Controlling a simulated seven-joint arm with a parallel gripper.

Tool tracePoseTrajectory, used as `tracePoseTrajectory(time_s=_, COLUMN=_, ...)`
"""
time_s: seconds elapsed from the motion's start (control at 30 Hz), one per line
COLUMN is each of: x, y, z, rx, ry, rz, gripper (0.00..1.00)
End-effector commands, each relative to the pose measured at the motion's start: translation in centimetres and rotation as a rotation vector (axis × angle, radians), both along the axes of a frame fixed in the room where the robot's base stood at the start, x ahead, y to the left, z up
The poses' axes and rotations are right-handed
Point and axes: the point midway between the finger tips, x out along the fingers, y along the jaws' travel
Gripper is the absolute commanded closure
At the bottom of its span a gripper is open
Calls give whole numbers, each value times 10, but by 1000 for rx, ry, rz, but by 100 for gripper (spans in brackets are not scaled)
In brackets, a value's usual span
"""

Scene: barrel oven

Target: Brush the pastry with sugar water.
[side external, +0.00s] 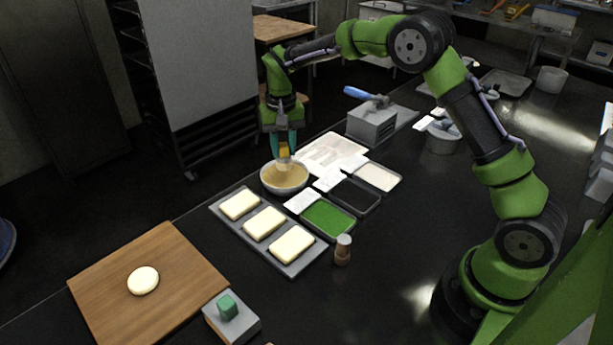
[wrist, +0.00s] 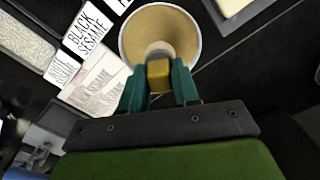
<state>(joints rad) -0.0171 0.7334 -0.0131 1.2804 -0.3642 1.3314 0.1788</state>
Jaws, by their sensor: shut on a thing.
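My gripper (side external: 283,146) is shut on a brush (side external: 284,155) above the bowl (side external: 272,187) of tan liquid. In the wrist view the brush's yellow block-like handle (wrist: 158,75) is between the teal fingers, and its pale end overlaps the bowl (wrist: 125,50). Whether the bristles touch the liquid is hard to tell. Three pale square pastries lie in a row on a grey tray (side external: 222,219): one nearest the bowl (side external: 240,205), one in the middle (side external: 264,222) and one at the near end (side external: 291,244).
A wooden board (side external: 105,280) with a round dough piece (side external: 143,281) lies at the lower left, beside a grey block with a green top (side external: 228,306). Trays of green (side external: 328,218), black (side external: 354,196) and white (side external: 378,176) toppings lie right of the pastries. A small shaker (side external: 343,250) stands near.

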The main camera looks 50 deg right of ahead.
Motion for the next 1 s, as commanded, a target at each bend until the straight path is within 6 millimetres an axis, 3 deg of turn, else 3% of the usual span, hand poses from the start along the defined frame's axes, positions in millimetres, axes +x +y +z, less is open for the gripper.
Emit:
tracePoseTrajectory(time_s=0.4, x=0, y=0, z=33, rx=0, ry=-2, rz=0, gripper=96)
tracePoseTrajectory(time_s=0.8, x=0, y=1, z=37, rx=0, ry=-1, rz=1, gripper=96)
tracePoseTrajectory(time_s=0.9, x=0, y=10, z=39, rx=0, ry=-5, rz=19, gripper=96)
tracePoseTrajectory(time_s=1.0, x=-5, y=35, z=44, rx=7, ry=-8, rz=68, gripper=96)
